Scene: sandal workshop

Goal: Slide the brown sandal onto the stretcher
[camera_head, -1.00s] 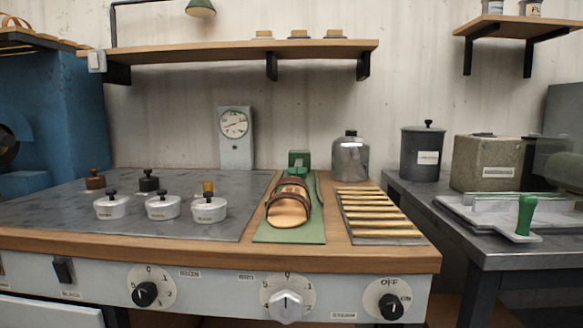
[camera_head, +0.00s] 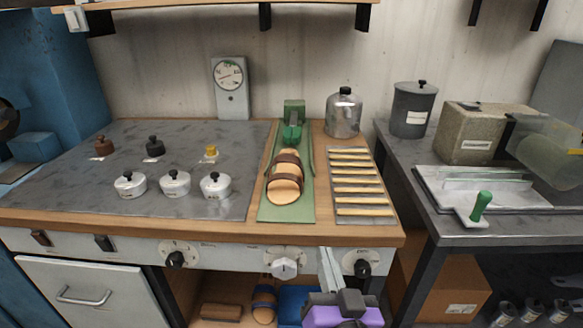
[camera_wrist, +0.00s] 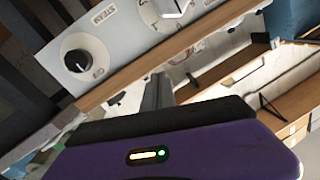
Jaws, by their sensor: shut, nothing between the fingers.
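The brown sandal (camera_head: 285,190), with a tan sole and brown straps, lies lengthwise on a green mat (camera_head: 270,214) on the bench. A green fixture (camera_head: 293,122), which looks like the stretcher, stands at the far end of the mat, just behind the sandal. I cannot tell whether the sandal touches it. My gripper, with its purple body, is low at the bottom of the head view, in front of the bench and below the sandal. Its grey fingers (camera_wrist: 158,92) show in the wrist view, shut and empty, near the bench's front panel.
A rack of wooden slats (camera_head: 362,185) lies right of the mat. A metal canister (camera_head: 343,115) stands behind it. Several lidded pots, such as one white pot (camera_head: 215,186), stand left. Knobs (camera_head: 284,267) project from the front panel. A blue sandal (camera_head: 264,305) lies on the lower shelf.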

